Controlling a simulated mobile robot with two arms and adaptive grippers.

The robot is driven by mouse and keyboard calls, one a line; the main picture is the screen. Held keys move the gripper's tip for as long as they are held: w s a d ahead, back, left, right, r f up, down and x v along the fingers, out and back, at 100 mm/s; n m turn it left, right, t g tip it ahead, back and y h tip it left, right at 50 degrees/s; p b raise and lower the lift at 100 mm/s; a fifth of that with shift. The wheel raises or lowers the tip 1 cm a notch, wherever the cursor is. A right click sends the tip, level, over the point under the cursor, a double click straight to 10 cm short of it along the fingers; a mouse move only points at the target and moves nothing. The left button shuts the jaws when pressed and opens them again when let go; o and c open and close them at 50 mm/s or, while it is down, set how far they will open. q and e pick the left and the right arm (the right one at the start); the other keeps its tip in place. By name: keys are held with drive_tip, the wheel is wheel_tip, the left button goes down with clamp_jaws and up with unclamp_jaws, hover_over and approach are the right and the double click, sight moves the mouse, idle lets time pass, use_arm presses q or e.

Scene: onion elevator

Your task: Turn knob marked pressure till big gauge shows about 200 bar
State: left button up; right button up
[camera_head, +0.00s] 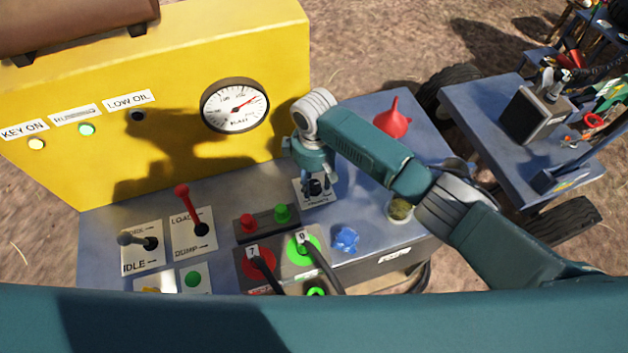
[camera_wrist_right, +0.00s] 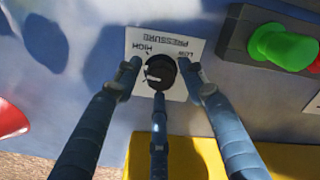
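The pressure knob (camera_wrist_right: 160,72) is small, round and black, on a white plate (camera_wrist_right: 138,40) marked PRESSURE, HIGH and LOW, upside down in the right wrist view. In the head view the knob (camera_head: 316,187) sits on the blue-grey panel below my right gripper (camera_head: 315,178). My right gripper's three fingers (camera_wrist_right: 158,74) surround the knob, their tips close to its rim with small gaps at the sides. The big gauge (camera_head: 235,105) is a white dial on the yellow housing. Its red needle points up and right; its numbers are too small to read. My left gripper is out of view.
A red and green button box (camera_head: 265,222) stands left of the knob plate. Two plugs with black cables (camera_head: 262,275) lie in front. A red funnel (camera_head: 393,120) and blue knob (camera_head: 345,239) are right.

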sight(314, 184)
drive_tip(key=shift+r, duration=0.15)
wheel_tip(314, 184, up, 12)
idle(0.6)
drive_tip(key=shift+s+f, duration=0.1)
drive_tip(key=shift+f, duration=0.1)
